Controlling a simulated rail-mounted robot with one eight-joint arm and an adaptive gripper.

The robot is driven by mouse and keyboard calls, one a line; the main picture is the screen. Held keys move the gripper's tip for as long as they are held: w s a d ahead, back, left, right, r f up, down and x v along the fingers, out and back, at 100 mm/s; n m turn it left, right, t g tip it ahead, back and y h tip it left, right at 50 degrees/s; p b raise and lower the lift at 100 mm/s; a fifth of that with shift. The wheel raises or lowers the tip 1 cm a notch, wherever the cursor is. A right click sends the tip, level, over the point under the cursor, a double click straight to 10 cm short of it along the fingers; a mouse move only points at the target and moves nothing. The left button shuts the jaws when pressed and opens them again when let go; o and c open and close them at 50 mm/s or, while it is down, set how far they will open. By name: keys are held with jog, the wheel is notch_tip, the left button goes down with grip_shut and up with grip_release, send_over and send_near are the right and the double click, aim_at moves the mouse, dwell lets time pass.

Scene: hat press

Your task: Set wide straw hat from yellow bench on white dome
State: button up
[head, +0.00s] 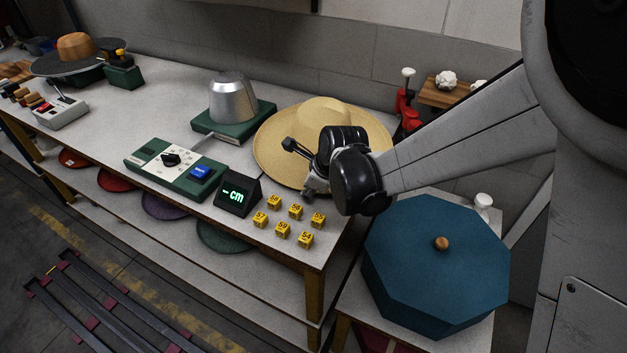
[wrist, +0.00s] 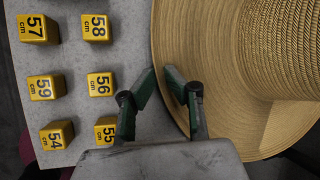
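The wide straw hat (head: 275,150) lies brim down at the right end of the long bench (head: 225,205), its crown upward. Its brim and part of the crown also show in the wrist view (wrist: 225,95). My gripper (head: 300,166) is at the hat's near side and hides part of the brim. A silver-grey dome (head: 232,98) stands on a green base; no clearly white dome shows.
Several yellow numbered cubes (head: 282,229), a small display (head: 237,194) and a green control panel (head: 178,168) sit along the front edge. A blue octagonal box (head: 410,265) stands at the right.

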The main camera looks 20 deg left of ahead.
jog(key=o, duration=0.5)
jog(key=v, duration=1.1)
jog(key=d+r+n+t, duration=0.1)
jog(key=d+r+n, duration=0.35)
jog(key=d, duration=0.65)
jog(key=s+d+r+n+t+h, duration=0.1)
jog(key=s+d+n, duration=0.3)
jog(key=d, duration=0.5)
jog(key=s+d+r+n+t+h, duration=0.1)
jog(key=s+d+n, duration=0.3)
jog(key=d, duration=0.5)
jog(key=s+d+r+n+t+h, duration=0.1)
jog(key=s+d+n, duration=0.3)
jog(key=d, duration=0.5)
jog(key=shift+s+d+h, duration=0.2)
jog(key=shift+s+h, duration=0.7)
jog(key=shift+s, duration=0.35)
jog(key=shift+r+n, duration=0.15)
jog(key=shift+n, duration=0.1)
